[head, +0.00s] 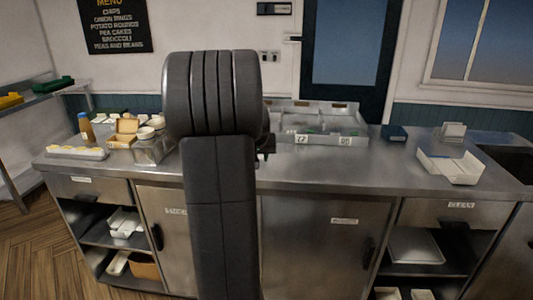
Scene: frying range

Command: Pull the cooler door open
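Two steel doors are in the front of the counter, both shut. The right door (310,245) has a small white label (344,221), too blurred to read surely, and a dark upright handle (368,252) near its right edge. The left door (172,255) has a partly hidden label and a dark handle (157,237) at its left edge. I cannot tell surely which is the cooler door. My arm stands upright in front, between the handles. A small dark part at its right, over the counter, may be my gripper (266,146); its fingers are hidden. Nothing touches either handle.
Open shelves flank the doors. A drawer (455,212) labelled CLEAN is at the right. Wooden floor shows at the lower left.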

